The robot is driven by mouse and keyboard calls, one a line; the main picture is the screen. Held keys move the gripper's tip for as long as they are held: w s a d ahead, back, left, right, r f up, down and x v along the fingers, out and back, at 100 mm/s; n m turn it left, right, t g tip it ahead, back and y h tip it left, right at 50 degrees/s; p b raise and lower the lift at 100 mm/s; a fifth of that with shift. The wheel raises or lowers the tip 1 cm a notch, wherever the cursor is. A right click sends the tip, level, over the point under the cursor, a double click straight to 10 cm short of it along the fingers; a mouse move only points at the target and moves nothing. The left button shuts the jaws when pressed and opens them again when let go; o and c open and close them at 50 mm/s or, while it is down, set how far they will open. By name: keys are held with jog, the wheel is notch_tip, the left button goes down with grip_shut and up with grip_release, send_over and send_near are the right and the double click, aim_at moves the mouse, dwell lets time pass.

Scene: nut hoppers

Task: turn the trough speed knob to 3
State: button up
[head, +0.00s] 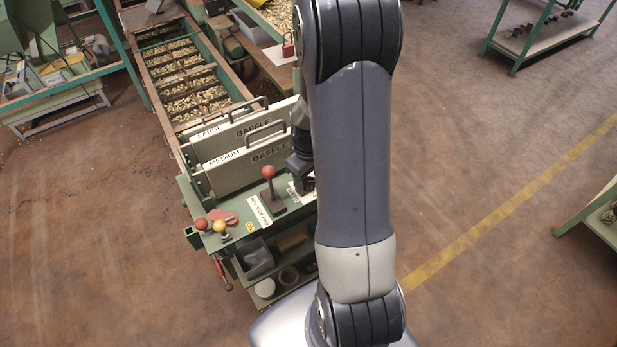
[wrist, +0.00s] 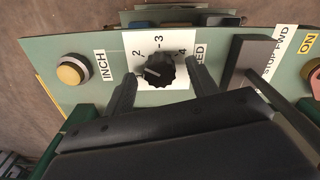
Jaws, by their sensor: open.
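The black trough speed knob (wrist: 160,70) sits on a white dial plate (wrist: 183,42) in the wrist view. The numerals 2, 3 and 4 show around it, with 3 above the knob. In the head view my gripper (head: 300,172) is over the green panel, partly behind my arm, and the knob is hidden.
A yellow INCH button (wrist: 73,70) is left of the dial. A lever (wrist: 252,62) by the STOP FWD label stands close on the right; its red ball (head: 268,171) shows in the head view. Baffle plates (head: 240,160) stand behind the panel.

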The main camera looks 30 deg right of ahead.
jog(key=shift+f, duration=0.3)
jog(key=shift+c, duration=0.2)
jog(key=c, duration=0.9)
